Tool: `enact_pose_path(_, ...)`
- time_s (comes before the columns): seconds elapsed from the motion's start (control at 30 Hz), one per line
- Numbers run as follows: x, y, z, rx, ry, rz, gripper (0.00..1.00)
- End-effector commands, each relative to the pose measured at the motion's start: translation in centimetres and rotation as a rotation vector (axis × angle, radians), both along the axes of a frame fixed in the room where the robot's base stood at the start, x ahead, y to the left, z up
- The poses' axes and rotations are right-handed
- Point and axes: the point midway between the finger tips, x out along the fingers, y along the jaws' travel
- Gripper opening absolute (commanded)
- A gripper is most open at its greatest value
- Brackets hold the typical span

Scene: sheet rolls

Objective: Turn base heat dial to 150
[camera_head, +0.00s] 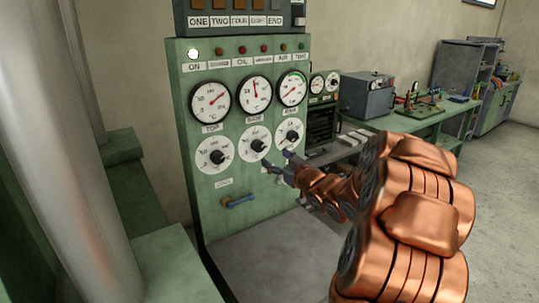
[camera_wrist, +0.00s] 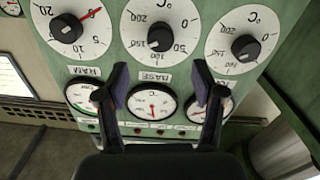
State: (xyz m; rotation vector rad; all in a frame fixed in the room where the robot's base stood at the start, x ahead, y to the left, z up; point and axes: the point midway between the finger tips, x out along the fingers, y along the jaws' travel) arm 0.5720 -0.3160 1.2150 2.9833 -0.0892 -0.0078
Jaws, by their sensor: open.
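The base heat dial is the middle white dial, with a black knob (camera_head: 259,146), in the lower row of the green panel. In the wrist view this knob (camera_wrist: 160,37) is at upper middle, its scale running from 0 to 200 °C. I cannot clearly read the knob's setting. The BASE gauge (camera_head: 255,91) sits above it in the head view; it also shows in the wrist view (camera_wrist: 152,102). My gripper (camera_head: 278,165) is open and empty, below and right of the base knob. In the wrist view its fingers (camera_wrist: 160,85) are apart, not around the knob.
The top dial (camera_head: 216,156) and the ram dial (camera_head: 288,136) flank the base dial closely. A blue handle (camera_head: 239,201) sticks out lower on the panel (camera_head: 185,120). A green bench (camera_head: 420,122) with equipment stands to the right.

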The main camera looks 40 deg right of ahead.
Motion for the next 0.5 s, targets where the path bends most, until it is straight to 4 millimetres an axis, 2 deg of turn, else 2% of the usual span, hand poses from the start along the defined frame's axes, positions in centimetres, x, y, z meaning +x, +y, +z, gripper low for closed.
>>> enact_pose_path(0.2,-2.1,0.1,-0.1,0.002,0.001,0.0,0.68)
enact_pose_path(0.5,-2.8,0.2,0.0,0.001,-0.001,0.001,0.68)
